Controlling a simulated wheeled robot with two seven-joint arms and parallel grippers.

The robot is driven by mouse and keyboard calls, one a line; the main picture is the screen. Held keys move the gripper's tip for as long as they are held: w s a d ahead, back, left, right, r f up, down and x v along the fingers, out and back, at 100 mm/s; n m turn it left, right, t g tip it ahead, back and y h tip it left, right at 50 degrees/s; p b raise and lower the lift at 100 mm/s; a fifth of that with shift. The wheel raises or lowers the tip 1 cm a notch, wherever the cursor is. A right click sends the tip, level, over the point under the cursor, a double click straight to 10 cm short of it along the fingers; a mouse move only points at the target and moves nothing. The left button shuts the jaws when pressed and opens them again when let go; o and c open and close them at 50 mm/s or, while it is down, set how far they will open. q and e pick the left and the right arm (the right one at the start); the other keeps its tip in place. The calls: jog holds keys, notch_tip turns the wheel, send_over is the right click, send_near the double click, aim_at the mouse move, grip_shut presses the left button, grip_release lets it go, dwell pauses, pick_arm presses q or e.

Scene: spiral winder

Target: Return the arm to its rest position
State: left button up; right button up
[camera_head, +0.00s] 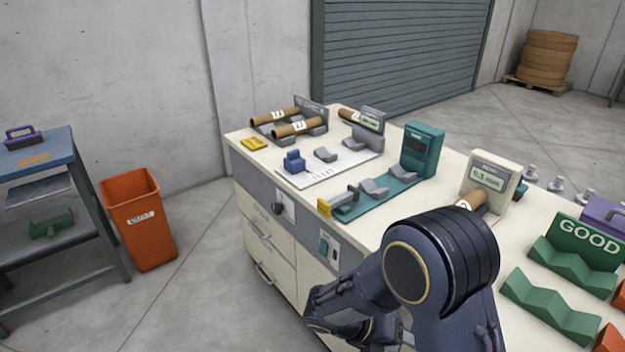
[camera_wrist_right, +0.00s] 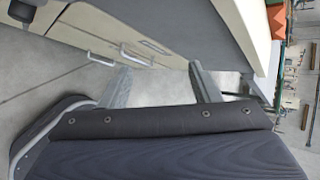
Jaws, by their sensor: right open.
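My right arm (camera_head: 440,265) is folded in front of the workbench, its elbow large in the lower middle of the head view. My right gripper (camera_wrist_right: 160,75) shows in the right wrist view with its two grey fingers spread apart and nothing between them. It is low beside the bench front, with drawers and floor beyond the fingers. In the head view the gripper is mostly hidden at the bottom edge, behind my own arm links. My left gripper is in neither view.
The workbench (camera_head: 293,205) carries two cardboard tubes on a rack (camera_head: 290,125), a teal gauge (camera_head: 422,150), a cream display unit (camera_head: 490,182) and a green GOOD rack (camera_head: 585,243). An orange bin (camera_head: 140,220) and blue shelf (camera_head: 40,155) stand left. Floor between is clear.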

jog(key=s+r+m+t+y, duration=0.2)
jog(key=s+r+m+y, duration=0.2)
jog(key=m, duration=0.7)
jog(key=s+d+r+m+t+y+p, duration=0.1)
jog(key=s+r+m+y, duration=0.4)
jog(key=m, duration=0.6)
jog(key=s+d+r+m+t+y+p, duration=0.1)
jog(key=s+r+m+t+y, duration=0.1)
jog(key=s+r+m+y, duration=0.3)
notch_tip(320, 180, up, 4)
jog(key=s+m, duration=0.1)
jog(key=m, duration=0.5)
jog(key=shift+s+d+f+m+t, duration=0.2)
jog(key=shift+s+m+t, duration=0.1)
jog(key=shift+m+t, duration=0.1)
